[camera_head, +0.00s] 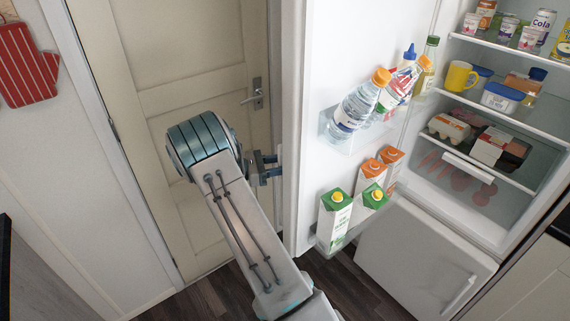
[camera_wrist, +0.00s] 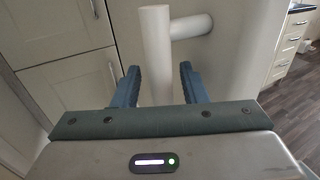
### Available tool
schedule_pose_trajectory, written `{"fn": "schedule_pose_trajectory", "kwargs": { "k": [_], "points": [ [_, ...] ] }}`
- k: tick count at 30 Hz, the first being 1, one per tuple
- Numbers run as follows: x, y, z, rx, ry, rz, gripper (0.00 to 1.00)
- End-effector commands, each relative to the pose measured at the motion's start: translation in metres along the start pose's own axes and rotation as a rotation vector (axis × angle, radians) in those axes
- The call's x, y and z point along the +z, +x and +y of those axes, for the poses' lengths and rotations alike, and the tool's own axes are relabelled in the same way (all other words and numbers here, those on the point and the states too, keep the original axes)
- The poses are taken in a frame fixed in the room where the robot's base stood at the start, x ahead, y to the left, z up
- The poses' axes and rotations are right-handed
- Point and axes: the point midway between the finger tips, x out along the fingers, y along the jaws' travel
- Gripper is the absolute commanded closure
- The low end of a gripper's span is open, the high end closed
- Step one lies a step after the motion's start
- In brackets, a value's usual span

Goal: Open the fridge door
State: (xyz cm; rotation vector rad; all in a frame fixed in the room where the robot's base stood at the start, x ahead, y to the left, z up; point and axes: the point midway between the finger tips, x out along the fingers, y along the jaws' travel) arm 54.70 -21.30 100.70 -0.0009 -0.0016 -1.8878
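The white fridge door (camera_head: 335,45) stands swung wide open, with the shelves inside the fridge (camera_head: 440,150) in plain sight. My gripper (camera_head: 275,168) is at the outer side of the door, near its free edge. In the wrist view, the white door handle (camera_wrist: 156,50) is an upright bar with a short mount on its right. The bar lies between the two blue fingers of my gripper (camera_wrist: 160,85), with a narrow gap seeming to show beside it. The fingers are apart and do not look closed on the bar.
Door racks hold bottles (camera_head: 357,105) and cartons (camera_head: 335,218). A white lower compartment (camera_head: 425,260) is shut. A cream room door (camera_head: 190,60) is behind my arm, close to the fridge door. Bare wooden floor (camera_head: 350,290) shows below.

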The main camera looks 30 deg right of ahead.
Motion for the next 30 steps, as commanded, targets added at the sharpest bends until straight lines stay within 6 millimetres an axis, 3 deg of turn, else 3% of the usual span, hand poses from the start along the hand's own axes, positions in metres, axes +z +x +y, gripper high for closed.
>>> {"fn": "schedule_pose_trajectory", "kwargs": {
  "k": [8, 21, 30],
  "points": [
    [-0.002, -0.017, 0.0, 0.005, 0.001, 0.001, 0.61],
    [-0.003, -0.11, 0.001, 0.003, 0.002, 0.002, 0.61],
    [-0.001, -0.138, 0.0, 0.0, 0.0, 0.001, 0.61]
  ]
}}
